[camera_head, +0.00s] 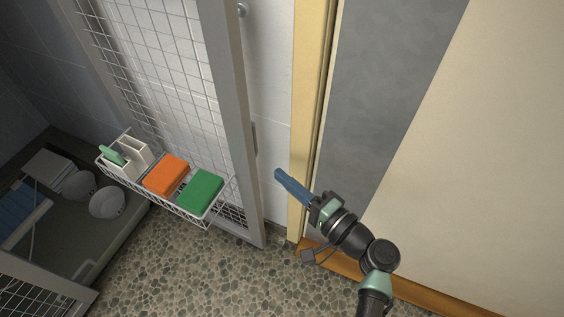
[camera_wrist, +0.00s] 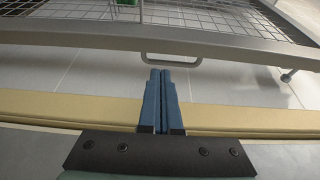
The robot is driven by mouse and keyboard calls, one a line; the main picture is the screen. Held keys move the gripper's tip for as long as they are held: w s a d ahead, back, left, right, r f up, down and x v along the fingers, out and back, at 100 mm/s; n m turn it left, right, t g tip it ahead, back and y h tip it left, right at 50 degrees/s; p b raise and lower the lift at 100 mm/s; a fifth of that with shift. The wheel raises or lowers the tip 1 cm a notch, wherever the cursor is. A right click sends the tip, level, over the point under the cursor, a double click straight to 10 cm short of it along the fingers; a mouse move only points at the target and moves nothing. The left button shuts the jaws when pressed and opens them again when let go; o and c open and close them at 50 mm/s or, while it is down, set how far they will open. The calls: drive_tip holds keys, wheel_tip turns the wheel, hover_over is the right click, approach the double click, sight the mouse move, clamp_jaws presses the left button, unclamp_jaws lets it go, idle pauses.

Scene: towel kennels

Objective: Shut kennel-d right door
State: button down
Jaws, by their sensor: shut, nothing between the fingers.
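A mesh door (camera_head: 150,60) with a grey frame stands swung open beside the white tiled wall. I take it for the kennel's right door; no label shows. Its frame (camera_wrist: 215,43) crosses the wrist view, with a grey loop handle (camera_wrist: 171,62) on its edge. In the head view the handle (camera_head: 255,138) is a thin strip. My gripper (camera_head: 278,174), with blue fingers, is shut and empty to the right of the door, between door and wall. In the wrist view its fingertips (camera_wrist: 160,72) appear just below the handle; contact cannot be told.
A wire basket (camera_head: 208,222) hangs on the door with an orange block (camera_head: 166,175), a green block (camera_head: 201,190) and a white caddy (camera_head: 125,158). Bowls (camera_head: 107,202) sit in the kennel at left. Another mesh door (camera_head: 40,295) is lower left. Pebbled floor (camera_head: 190,270) is clear.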

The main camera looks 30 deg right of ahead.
drive_tip(key=b+x, duration=0.2)
drive_tip(key=x, duration=0.5)
